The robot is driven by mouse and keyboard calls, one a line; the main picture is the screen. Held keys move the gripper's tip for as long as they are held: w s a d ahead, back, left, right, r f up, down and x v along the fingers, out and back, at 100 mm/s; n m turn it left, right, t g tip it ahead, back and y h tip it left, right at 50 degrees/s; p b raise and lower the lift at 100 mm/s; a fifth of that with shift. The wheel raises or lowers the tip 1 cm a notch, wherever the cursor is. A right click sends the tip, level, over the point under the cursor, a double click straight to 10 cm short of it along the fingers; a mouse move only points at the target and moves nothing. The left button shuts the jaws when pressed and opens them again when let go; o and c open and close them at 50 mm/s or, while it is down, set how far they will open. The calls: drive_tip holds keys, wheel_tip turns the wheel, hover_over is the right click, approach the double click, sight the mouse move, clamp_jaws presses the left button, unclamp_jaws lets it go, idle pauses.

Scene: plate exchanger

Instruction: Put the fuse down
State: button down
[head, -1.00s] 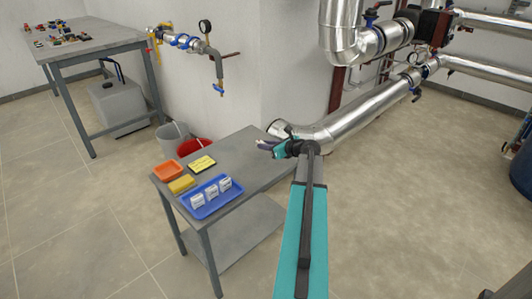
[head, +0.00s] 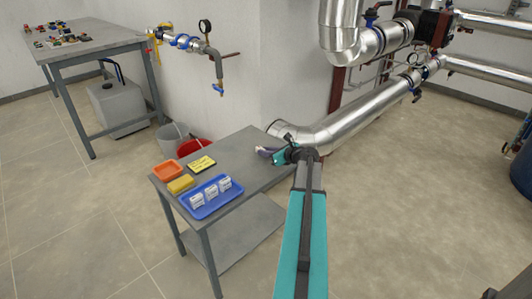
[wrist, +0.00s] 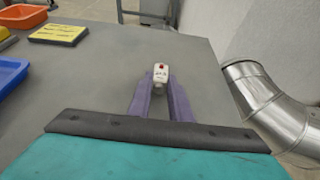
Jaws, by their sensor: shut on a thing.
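The fuse sits between the purple fingertips in the wrist view, over the grey top of the small table (wrist: 105,85). I cannot tell whether it touches the tabletop. In the head view my gripper (head: 266,152) is over the right back part of the table, and the fuse is too small to make out there.
A blue tray (head: 219,205) with white blocks, a yellow sponge (head: 180,184), an orange bin (head: 166,171) and a yellow-black pad (head: 201,164) occupy the table's left part. A silver pipe (head: 350,120) runs close by on the right. The middle of the tabletop is bare.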

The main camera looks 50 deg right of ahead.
drive_tip(key=shift+f, duration=0.15)
drive_tip(key=c, duration=1.6)
unclamp_jaws()
drive_tip(key=shift+s+r, duration=0.1)
drive_tip(key=shift+r, duration=0.1)
drive_tip(key=p+v, duration=0.1)
drive_tip(key=v, duration=1)
drive_tip(key=shift+s+r, duration=0.1)
drive_tip(key=shift+s, duration=0.3)
